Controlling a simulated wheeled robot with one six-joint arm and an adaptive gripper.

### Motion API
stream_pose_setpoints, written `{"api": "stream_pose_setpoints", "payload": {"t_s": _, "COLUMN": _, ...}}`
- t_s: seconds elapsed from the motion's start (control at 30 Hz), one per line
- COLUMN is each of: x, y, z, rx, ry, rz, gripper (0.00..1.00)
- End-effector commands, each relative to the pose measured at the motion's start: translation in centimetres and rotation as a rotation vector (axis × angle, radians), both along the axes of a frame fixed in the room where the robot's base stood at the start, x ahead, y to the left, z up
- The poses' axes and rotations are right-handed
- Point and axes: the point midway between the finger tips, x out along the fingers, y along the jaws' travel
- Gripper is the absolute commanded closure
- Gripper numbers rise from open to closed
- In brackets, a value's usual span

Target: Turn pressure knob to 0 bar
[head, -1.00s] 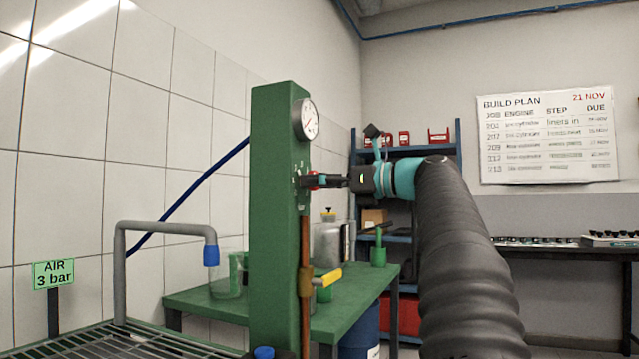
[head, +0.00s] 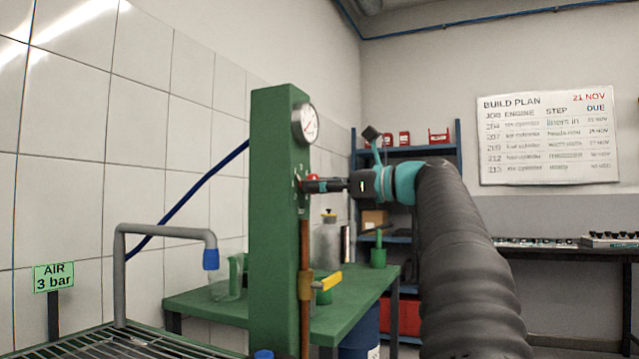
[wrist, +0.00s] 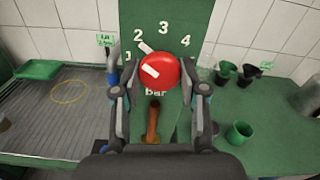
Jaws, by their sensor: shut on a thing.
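The red pressure knob (wrist: 160,70) sits on the front of the green column (head: 277,220), with printed numbers 1 to 4 and "bar" around it in the wrist view. A white bar on its face slants up-left, and a white pointer at its rim lies just below the 2. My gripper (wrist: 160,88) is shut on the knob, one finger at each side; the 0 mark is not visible. In the head view my gripper (head: 326,185) reaches the column from the right and hides most of the knob. The round gauge (head: 306,123) is above; its needle is too small to read.
A green bench (head: 345,318) stands behind with cups and a jug (head: 229,278). A grey pipe (head: 165,230) and metal grate (head: 120,346) are at left.

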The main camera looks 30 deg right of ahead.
Motion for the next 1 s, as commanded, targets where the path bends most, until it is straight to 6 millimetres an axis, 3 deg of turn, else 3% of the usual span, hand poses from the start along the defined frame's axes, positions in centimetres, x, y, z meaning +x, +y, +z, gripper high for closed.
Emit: {"api": "stream_pose_setpoints", "payload": {"t_s": 1.0, "x": 0.13, "y": -0.17, "z": 0.05, "rx": -0.747, "ry": -0.582, "rz": 0.000, "gripper": 0.92}}
